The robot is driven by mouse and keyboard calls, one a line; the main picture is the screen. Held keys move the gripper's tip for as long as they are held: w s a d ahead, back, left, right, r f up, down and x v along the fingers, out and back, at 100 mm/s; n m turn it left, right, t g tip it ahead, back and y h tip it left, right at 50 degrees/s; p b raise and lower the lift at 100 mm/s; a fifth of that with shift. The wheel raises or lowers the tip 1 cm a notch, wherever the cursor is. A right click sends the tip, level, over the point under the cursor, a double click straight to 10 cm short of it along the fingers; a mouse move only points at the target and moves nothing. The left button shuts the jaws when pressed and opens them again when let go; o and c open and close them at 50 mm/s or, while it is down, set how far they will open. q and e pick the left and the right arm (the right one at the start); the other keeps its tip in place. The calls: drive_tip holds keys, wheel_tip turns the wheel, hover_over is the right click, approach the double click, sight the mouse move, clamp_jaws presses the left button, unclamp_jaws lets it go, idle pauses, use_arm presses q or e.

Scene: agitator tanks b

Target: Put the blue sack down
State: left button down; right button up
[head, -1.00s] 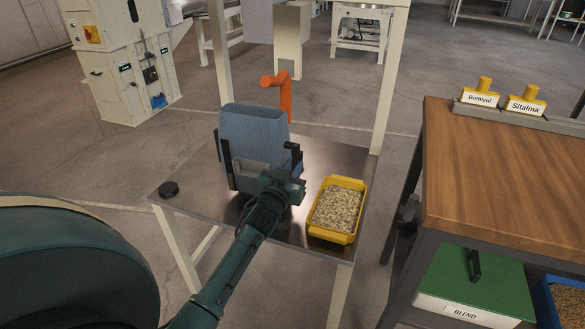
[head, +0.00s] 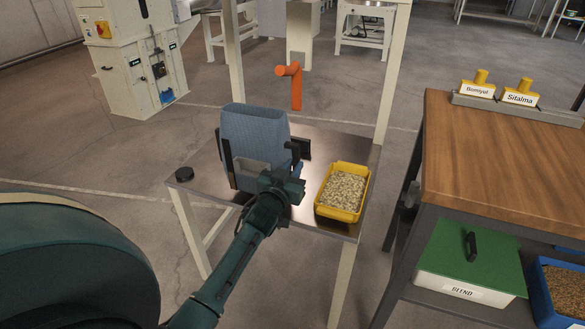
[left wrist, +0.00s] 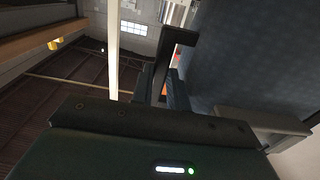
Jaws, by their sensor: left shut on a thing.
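The blue sack (head: 255,130) is upright, with a paler patch low on its front. My left gripper (head: 264,160) is shut on it, one dark finger on each side. In the head view the sack overlaps the metal table (head: 205,178); my gripper hides part of its lower end, and I cannot tell whether it touches the tabletop. In the left wrist view the blue cloth of the sack (left wrist: 255,60) fills the upper right beside a dark finger. My right gripper is in neither view.
An orange bent pipe (head: 292,75) is behind the sack. A wooden-topped bench (head: 500,160) stands at the right.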

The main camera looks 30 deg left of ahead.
use_arm(q)
drive_tip(key=shift+s+r, duration=0.2)
drive_tip(key=shift+r, duration=0.15)
drive_tip(key=shift+s, duration=0.1)
drive_tip(key=shift+d, duration=0.15)
